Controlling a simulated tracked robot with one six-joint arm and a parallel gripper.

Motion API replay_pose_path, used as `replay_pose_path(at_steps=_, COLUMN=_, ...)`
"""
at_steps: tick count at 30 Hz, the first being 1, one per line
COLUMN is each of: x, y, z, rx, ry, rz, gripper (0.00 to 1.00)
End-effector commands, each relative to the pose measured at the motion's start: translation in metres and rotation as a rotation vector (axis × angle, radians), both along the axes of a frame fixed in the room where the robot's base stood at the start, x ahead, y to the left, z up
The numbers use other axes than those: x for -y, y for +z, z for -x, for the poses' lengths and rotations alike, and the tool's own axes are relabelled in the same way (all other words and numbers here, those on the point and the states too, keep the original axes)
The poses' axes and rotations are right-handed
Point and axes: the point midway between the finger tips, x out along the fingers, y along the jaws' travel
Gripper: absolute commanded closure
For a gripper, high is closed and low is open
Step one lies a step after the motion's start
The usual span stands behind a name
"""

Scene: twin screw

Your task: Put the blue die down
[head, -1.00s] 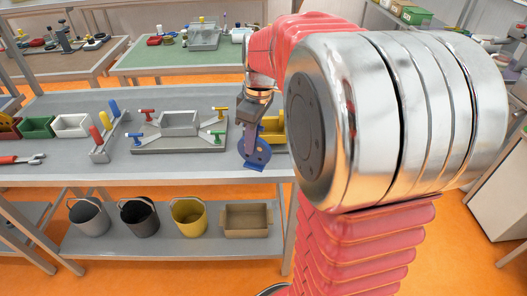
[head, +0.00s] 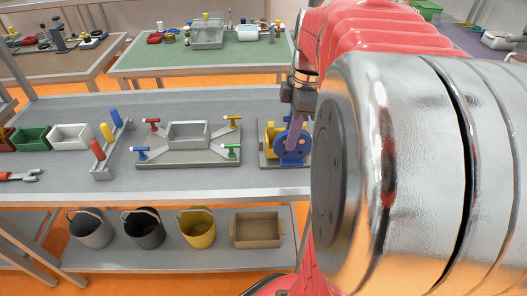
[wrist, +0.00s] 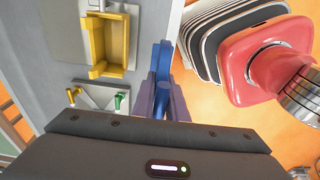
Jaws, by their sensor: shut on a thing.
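The blue die (head: 292,152) is a round, disc-like piece, seen in the head view hanging below my gripper (head: 296,126). My gripper is shut on it. In the wrist view the blue die (wrist: 161,62) stands out beyond my purple fingers (wrist: 163,96), close to the bench edge in the picture. In the head view the die overlaps a yellow open holder (head: 269,130) on a grey plate; the holder also shows in the wrist view (wrist: 108,70), left of the die and apart from it. The die's height above the bench is hard to tell.
Left of the yellow holder is a grey fixture (head: 150,160) with a box and several coloured clamps. Further left stand a rack of coloured handles (head: 101,172) and small bins (head: 70,137). Buckets sit on the lower shelf (head: 165,262). The bench's front strip is clear.

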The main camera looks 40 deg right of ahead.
Motion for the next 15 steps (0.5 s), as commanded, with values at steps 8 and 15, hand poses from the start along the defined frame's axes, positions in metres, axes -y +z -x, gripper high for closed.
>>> replay_pose_path(at_steps=8, x=0.002, y=-0.016, z=0.001, rx=-0.001, ry=-0.009, rz=-0.001, gripper=1.00)
replay_pose_path(at_steps=15, x=0.002, y=-0.052, z=0.002, rx=-0.001, ry=-0.011, rz=-0.001, gripper=1.00)
